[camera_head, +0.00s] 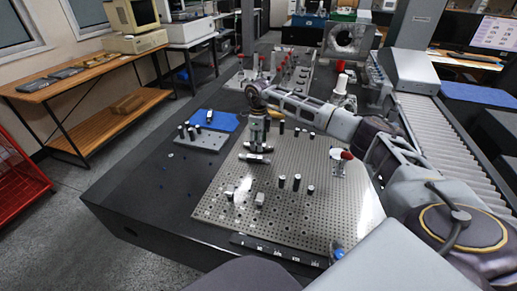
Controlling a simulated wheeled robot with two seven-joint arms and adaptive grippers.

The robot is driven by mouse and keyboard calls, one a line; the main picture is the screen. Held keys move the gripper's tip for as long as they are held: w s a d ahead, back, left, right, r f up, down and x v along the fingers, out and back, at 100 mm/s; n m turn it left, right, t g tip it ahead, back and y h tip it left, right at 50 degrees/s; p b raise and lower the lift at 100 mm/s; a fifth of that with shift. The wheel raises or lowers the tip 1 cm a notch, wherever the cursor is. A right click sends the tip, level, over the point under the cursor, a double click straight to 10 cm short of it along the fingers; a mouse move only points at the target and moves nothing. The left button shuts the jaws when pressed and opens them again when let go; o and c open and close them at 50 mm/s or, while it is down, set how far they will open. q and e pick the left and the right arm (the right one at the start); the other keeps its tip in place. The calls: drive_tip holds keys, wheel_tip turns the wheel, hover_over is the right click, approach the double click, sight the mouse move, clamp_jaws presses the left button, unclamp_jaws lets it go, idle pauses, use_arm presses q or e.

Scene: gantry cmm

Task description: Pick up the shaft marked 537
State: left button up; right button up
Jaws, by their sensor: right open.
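My right gripper (258,149) points down over the back left part of the perforated plate (340,215), with its jaws open. A short metal shaft (254,158) lies on its side on the plate just below the fingertips. I cannot tell whether the fingers touch it. Several dark shafts with light tops (296,182) stand upright near the plate's middle. Short light metal pieces (259,199) lie closer to the front left. No marking 537 is readable, so I cannot tell which shaft bears it. My left gripper is out of view.
A small rack (205,140) with upright pins and a blue mat (221,121) lie to the left. A dark ruler strip (278,250) lies at the front. The dark left table surface is mostly clear.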

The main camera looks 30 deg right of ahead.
drive_tip(key=shift+d+f, duration=0.1)
drive_tip(key=shift+f, duration=0.65)
drive_tip(key=shift+r, duration=0.1)
clamp_jaws()
